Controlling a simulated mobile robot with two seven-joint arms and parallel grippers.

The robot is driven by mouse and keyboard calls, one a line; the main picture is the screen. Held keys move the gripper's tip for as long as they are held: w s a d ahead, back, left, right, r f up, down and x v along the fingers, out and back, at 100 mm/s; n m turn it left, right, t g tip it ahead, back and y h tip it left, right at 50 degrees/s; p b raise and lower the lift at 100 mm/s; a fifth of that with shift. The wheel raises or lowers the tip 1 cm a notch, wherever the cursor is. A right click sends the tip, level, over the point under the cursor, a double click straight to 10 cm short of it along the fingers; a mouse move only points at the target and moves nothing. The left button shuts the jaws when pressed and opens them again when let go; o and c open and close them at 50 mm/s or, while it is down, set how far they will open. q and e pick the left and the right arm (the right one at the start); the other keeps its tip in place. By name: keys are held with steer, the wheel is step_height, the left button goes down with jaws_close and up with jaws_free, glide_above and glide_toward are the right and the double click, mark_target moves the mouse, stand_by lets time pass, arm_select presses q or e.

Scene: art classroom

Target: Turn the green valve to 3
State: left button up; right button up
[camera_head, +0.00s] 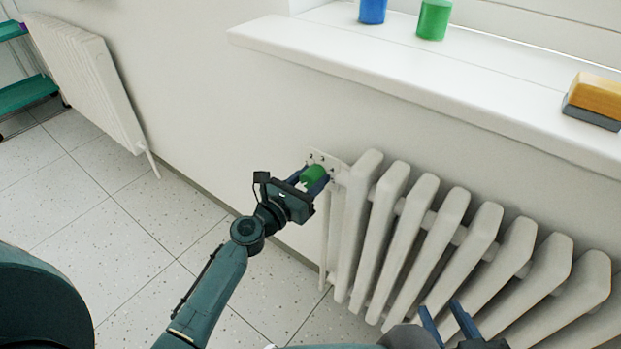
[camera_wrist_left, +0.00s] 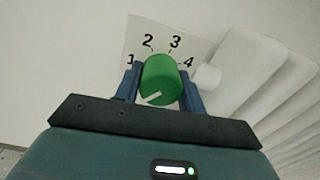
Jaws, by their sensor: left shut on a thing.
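The green valve (camera_head: 313,174) is a round knob on a white plate beside the radiator's upper left end. In the left wrist view, the green valve (camera_wrist_left: 160,78) stands in front of the plate (camera_wrist_left: 196,48), which bears the numbers 1, 2, 3 and 4 in an arc. A short white mark shows low on the knob's face; I cannot tell which number it stands for. My left gripper (camera_head: 311,180) is shut on the valve, one blue finger on each side. My right gripper (camera_head: 441,306) is open and empty, low in front of the radiator.
The white radiator (camera_head: 425,225) fills the right side, below a white windowsill (camera_head: 400,75). A blue cup (camera_head: 372,11), a green cup (camera_head: 434,19) and a yellow-grey block (camera_head: 595,98) stand on the sill.

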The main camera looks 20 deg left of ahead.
arm_select(q)
steer(key=shift+c, duration=1.4)
steer(key=shift+m, duration=0.3)
